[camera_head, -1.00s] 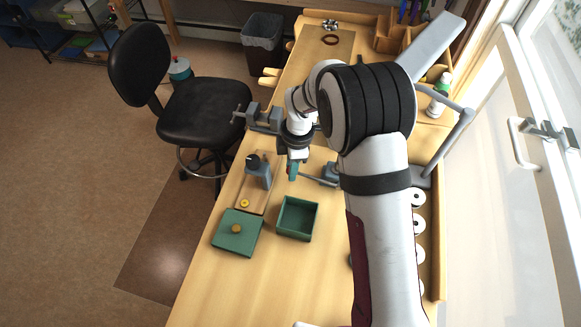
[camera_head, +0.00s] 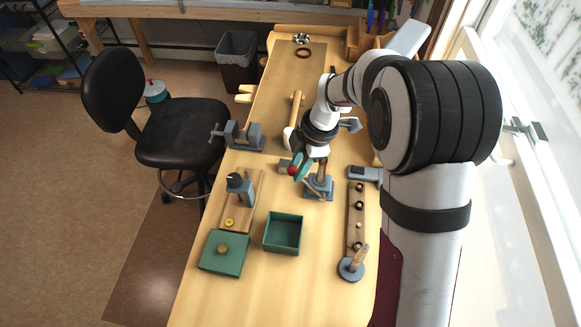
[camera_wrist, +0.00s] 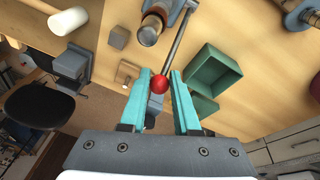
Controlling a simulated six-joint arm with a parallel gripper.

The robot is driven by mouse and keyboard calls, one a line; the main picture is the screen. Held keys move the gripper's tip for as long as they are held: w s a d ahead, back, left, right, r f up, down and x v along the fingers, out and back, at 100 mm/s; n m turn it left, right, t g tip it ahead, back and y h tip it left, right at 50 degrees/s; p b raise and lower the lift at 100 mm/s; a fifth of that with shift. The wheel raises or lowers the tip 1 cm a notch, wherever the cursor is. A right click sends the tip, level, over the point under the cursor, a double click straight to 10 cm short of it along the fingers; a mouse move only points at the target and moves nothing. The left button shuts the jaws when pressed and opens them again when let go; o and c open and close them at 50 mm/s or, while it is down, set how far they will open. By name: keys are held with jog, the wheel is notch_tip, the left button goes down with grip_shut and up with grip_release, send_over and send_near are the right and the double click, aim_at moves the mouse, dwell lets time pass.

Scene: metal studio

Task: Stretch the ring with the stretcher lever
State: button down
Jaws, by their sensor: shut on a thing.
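The stretcher (camera_head: 318,187) stands on the bench, a grey-blue tool with a flat base, partly hidden by my gripper. In the wrist view, its lever (camera_wrist: 178,42) is a thin metal rod that ends in a red ball knob (camera_wrist: 159,84). My gripper (camera_wrist: 159,86) is shut on this knob, one teal fingertip on each side. In the head view, my gripper (camera_head: 301,170) is just above and left of the stretcher, with the red knob (camera_head: 293,171) at its fingertips. A copper-coloured stepped cylinder (camera_wrist: 152,27) is beside the lever in the wrist view. I cannot make out the ring for certain.
An open green box (camera_head: 283,246) and its lid (camera_head: 224,252) are at the front left. A wooden board (camera_head: 242,215) with a grey post is behind the lid. A vise (camera_head: 240,136) is at the bench's left edge. A knobbed rack (camera_head: 357,220) is right.

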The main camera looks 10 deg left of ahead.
aim_at(308, 184)
jog(key=shift+s+d+f, duration=0.1)
jog(key=shift+s+d, duration=0.25)
jog(key=shift+d, duration=0.1)
jog(key=c, duration=0.6)
grip_release()
jog(key=shift+c, duration=0.2)
jog(key=shift+w+r, duration=0.15)
jog(key=shift+r, duration=0.15)
jog(key=v, duration=1.5)
jog(key=shift+r, duration=0.2)
jog(key=a+f+h, duration=0.1)
jog(key=a, duration=0.1)
jog(key=a+f+h, duration=0.1)
jog(key=f, duration=0.1)
jog(key=a+f+h, duration=0.1)
jog(key=a, duration=0.1)
jog(key=shift+w+a+f, duration=0.2)
jog(key=shift+a, duration=0.15)
notch_tip(308, 184, down, 15)
jog(key=shift+f, duration=0.1)
